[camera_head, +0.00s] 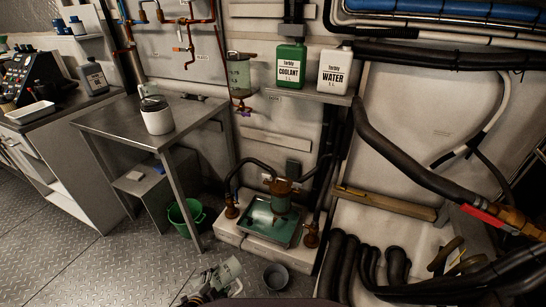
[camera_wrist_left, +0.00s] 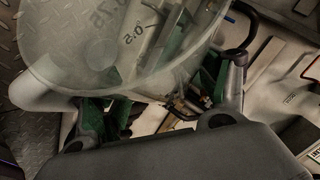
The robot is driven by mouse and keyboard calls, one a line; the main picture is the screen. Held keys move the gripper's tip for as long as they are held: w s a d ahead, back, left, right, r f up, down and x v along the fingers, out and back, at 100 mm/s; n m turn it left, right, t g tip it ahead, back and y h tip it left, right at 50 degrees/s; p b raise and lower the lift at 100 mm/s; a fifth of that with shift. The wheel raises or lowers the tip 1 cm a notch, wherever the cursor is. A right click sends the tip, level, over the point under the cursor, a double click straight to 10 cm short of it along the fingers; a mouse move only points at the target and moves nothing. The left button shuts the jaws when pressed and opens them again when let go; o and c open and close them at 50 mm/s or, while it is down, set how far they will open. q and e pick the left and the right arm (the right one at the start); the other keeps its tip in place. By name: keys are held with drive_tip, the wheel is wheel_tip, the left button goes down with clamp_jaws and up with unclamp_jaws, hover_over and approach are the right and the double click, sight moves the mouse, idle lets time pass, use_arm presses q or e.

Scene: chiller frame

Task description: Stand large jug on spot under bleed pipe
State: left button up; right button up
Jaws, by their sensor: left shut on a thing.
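A clear large jug (camera_head: 230,270) with measuring marks shows low in the head view, in front of the floor. My left gripper (camera_head: 207,284) is beside it and shut on it; the exact grip point is hard to make out. The jug (camera_wrist_left: 130,40) fills the upper left of the left wrist view, with dark marks showing through its wall. The fingers of the left gripper (camera_wrist_left: 155,110) show below and behind it. A thin copper pipe (camera_head: 190,50) with a red valve runs down the back wall; I cannot tell if it is the bleed pipe. My right gripper is not in view.
A steel table (camera_head: 190,120) carries a white tub (camera_head: 157,117) and a small clear jug (camera_head: 149,91). A green bucket (camera_head: 186,218) stands below. A tray (camera_head: 258,228) with a pump sits on a low plinth. A dark cup (camera_head: 275,276) stands on the floor. Black hoses fill the right side.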

use_arm(q)
drive_tip(key=shift+n+y, duration=0.5)
drive_tip(key=r+p, duration=0.1)
drive_tip(key=r, duration=0.2)
drive_tip(key=w+r+p, duration=0.1)
drive_tip(key=r, duration=0.3)
drive_tip(key=w+r+p, duration=0.1)
drive_tip(key=r+p, duration=0.1)
drive_tip(key=r, duration=0.1)
drive_tip(key=shift+w+r, duration=0.25)
drive_tip(key=shift+r, duration=0.1)
wheel_tip(320, 180, up, 32)
drive_tip(key=n+y+p, duration=0.2)
drive_tip(key=p, duration=1)
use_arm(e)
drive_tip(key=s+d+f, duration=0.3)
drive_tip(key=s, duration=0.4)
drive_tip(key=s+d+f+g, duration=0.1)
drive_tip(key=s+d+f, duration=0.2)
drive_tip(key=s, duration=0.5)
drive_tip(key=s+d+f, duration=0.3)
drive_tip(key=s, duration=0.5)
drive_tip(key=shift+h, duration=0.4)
use_arm(q)
drive_tip(key=shift+a+r, duration=0.1)
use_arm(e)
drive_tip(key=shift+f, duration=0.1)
use_arm(q)
drive_tip(key=shift+w, duration=0.1)
